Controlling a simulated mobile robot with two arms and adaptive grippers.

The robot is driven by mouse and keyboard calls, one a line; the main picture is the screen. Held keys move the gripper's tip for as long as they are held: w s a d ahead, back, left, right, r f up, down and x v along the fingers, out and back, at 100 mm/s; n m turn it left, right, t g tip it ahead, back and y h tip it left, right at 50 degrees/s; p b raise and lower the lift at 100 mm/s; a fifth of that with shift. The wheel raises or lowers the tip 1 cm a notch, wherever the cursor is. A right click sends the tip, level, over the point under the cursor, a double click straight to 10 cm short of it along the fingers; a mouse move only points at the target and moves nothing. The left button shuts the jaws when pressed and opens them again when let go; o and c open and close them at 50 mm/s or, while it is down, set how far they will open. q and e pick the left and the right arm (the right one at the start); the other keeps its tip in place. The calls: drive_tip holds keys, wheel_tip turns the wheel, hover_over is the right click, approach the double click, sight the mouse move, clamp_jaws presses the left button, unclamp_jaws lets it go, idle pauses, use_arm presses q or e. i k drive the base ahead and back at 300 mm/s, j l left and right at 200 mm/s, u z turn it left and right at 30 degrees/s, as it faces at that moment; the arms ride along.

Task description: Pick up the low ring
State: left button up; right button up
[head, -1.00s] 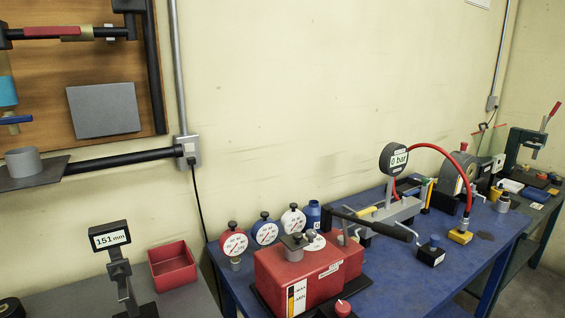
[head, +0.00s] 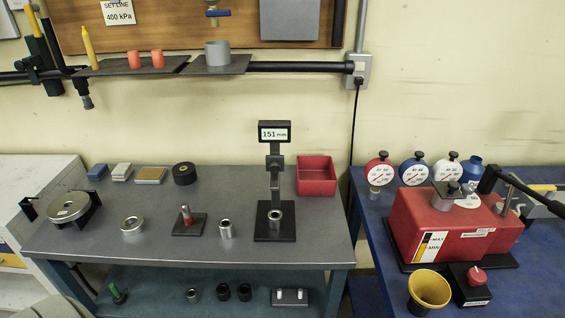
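A low, wide metal ring (head: 132,226) lies flat on the left half of the grey bench top (head: 150,255) in the head view. A taller, narrower metal sleeve (head: 226,229) stands to its right. Another metal sleeve (head: 274,216) stands on the black base of the height gauge (head: 274,180), whose display reads 151 mm. Neither of my grippers is in view.
A round metal device (head: 68,207) sits left of the ring. A small stand with a red-banded post (head: 186,220) is to its right. Blocks, a black roll (head: 184,173) and a red bin (head: 317,176) line the back. The lower shelf holds several rings.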

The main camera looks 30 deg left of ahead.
sight(133, 231)
drive_tip(key=j+u, duration=0.15)
drive_tip(key=u, duration=1.9)
drive_tip(key=j, duration=0.1)
